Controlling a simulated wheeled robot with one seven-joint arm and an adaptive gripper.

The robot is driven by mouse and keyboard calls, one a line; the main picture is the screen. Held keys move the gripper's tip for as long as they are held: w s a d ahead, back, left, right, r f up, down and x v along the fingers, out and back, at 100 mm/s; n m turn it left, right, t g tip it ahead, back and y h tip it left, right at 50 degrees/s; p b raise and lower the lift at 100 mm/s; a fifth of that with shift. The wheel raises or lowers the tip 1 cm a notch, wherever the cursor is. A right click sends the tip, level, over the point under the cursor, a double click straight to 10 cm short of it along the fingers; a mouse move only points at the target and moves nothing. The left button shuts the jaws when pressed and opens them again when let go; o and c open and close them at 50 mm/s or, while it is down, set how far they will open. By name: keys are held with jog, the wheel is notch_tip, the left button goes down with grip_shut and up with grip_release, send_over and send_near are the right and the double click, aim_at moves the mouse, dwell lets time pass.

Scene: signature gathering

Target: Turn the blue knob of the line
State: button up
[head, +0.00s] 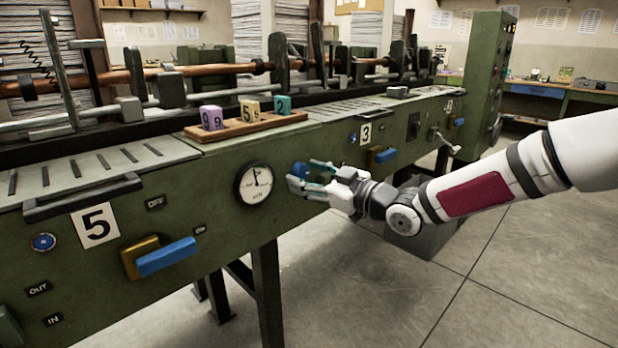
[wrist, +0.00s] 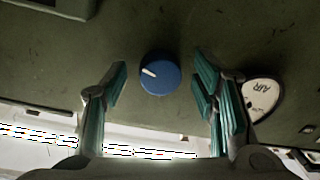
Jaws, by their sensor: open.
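The blue knob (wrist: 160,76) is round with a white pointer line and sits on the green machine panel. In the wrist view it shows between the two teal-padded fingers of my gripper (wrist: 162,82), with a gap on each side. My gripper is open and empty. How far the fingertips are from the panel is hard to tell. In the head view my gripper (head: 308,178) is at the front panel, just right of the dial, and a little blue of the knob (head: 299,169) shows behind the fingers; the rest is hidden.
A white air dial (head: 254,184) is left of my gripper; it also shows in the wrist view (wrist: 261,96). Blue levers (head: 166,256) stick out from the panel on both sides. A wooden tray (head: 222,130) with numbered blocks lies above. The floor in front is open.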

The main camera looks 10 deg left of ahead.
jog(key=c, duration=1.2)
jog(key=shift+m+p, duration=0.3)
jog(key=shift+p, duration=0.15)
jog(key=m+p, duration=0.2)
jog(key=p, duration=0.1)
jog(key=shift+s+r+m, duration=0.1)
jog(key=shift+m, duration=0.2)
jog(key=shift+m+p, duration=1.2)
jog(key=shift+m, duration=0.2)
jog(key=o, duration=1.2)
